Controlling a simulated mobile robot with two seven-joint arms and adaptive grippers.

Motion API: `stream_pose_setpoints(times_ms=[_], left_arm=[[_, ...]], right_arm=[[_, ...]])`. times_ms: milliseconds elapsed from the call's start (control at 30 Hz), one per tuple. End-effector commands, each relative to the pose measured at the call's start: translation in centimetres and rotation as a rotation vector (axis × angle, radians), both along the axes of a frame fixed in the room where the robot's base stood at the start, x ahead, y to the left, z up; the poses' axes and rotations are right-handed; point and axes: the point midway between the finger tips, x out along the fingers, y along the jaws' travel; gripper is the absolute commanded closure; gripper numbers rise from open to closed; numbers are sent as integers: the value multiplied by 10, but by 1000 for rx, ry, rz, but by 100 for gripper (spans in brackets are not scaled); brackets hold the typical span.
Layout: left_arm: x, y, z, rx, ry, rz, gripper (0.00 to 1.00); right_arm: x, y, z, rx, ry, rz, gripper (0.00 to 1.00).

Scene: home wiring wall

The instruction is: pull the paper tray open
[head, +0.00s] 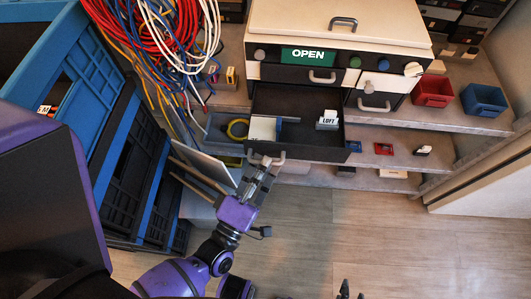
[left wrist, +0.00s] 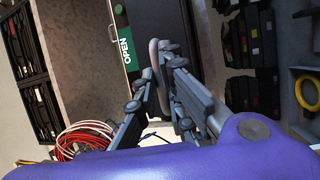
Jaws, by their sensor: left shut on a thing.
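The paper tray (head: 318,154) is a dark drawer standing out from below the white cabinet in the head view, its inside showing. White cards and a small white block marked LOFT lie in it. My left gripper (head: 262,168) is at its front, shut on the tray's grey handle (head: 277,158). In the left wrist view the handle (left wrist: 155,58) shows as a grey loop between the fingers of my left gripper (left wrist: 165,75). Of my right gripper (head: 350,293) only dark tips show at the bottom edge; its opening is unclear.
The white cabinet (head: 345,20) has a green OPEN sign (head: 308,54) and knobs. A red bin (head: 432,91) and a blue bin (head: 484,99) stand on the right shelf. Cables (head: 165,30) hang at the left beside blue racks (head: 75,85). The floor in front is clear.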

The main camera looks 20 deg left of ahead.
Motion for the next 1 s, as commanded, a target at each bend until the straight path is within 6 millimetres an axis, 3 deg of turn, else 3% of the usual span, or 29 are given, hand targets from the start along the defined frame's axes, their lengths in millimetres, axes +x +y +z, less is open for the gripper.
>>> stream_pose_setpoints(times_ms=[300,333,467,800,1000], left_arm=[[0,0,1,-3,-3,0,100],[0,0,1,-3,-3,0,87],[0,0,1,-2,-2,0,72],[-3,0,-1,0,0,0,72],[-32,4,-7,2,4,-1,72]], right_arm=[[-2,0,0,0,3,0,69],[-2,0,0,0,4,0,69],[-3,-1,-1,-1,5,-1,69],[-1,-2,0,-2,1,1,69],[-1,-1,0,-1,2,0,69]])
